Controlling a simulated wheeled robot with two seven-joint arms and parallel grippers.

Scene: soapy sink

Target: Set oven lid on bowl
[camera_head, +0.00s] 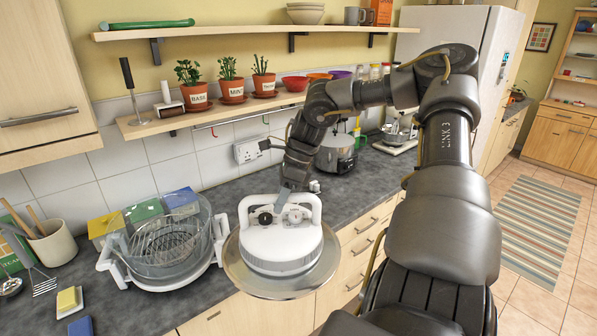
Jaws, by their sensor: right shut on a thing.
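The oven lid (280,248) is a round white unit with a handle, two knobs and a wide metal rim. My right gripper (289,200) is shut on its handle and holds it level in front of the counter edge. The bowl (172,262) is clear glass in a white stand with side handles, on the counter left of the lid. Its top is open and a wire rack shows inside. The lid's rim is close to the stand's right handle in the picture; I cannot tell whether they touch. The lid's underside is hidden. My left gripper is out of view.
Colored boxes (143,212) stand behind the bowl. A utensil crock (52,243) and a sponge (68,300) lie to its left. A shelf with potted herbs (232,88) hangs above. The counter between bowl and pot is mostly clear.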

